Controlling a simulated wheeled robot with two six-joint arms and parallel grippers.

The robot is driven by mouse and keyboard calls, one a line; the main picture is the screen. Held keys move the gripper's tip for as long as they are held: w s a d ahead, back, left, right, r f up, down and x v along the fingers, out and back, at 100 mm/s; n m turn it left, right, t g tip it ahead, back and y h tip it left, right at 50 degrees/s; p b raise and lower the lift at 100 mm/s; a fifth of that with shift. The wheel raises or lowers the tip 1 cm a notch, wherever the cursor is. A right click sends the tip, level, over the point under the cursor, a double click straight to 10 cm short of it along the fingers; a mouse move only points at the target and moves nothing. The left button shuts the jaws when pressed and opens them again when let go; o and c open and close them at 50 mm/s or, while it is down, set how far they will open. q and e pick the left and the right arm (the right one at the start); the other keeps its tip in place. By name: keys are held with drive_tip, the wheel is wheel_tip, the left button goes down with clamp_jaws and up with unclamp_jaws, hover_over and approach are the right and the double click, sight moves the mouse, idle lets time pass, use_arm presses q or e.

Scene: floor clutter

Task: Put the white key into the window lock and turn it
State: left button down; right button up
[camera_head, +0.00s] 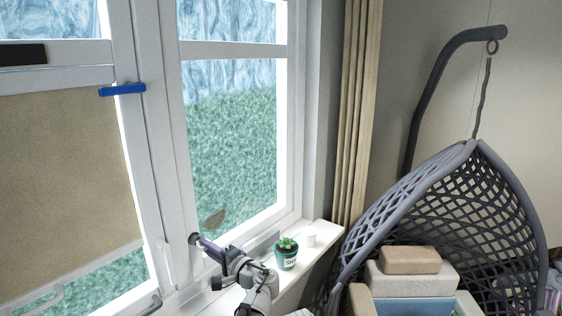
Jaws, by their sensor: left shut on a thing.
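My left gripper (205,244) reaches in from the bottom of the head view, over the sill, to the lower part of the white window frame. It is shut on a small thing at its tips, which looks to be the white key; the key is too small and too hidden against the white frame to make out. A small dark round part, apparently the window lock (193,238), sits on the frame right at the fingertips. I cannot tell whether the key is inside the lock or only against it. My right gripper is not in view.
A blue handle (122,90) is higher on the frame. A grey hanging chair (440,195) and stacked boxes (410,261) fill the right.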

use_arm(q)
drive_tip(key=shift+w+a, duration=0.1)
idle(0.7)
drive_tip(key=m, duration=0.6)
drive_tip(key=shift+r, duration=0.1)
drive_tip(key=m, duration=0.6)
drive_tip(key=c, duration=0.8)
unclamp_jaws()
drive_tip(key=shift+a, duration=0.1)
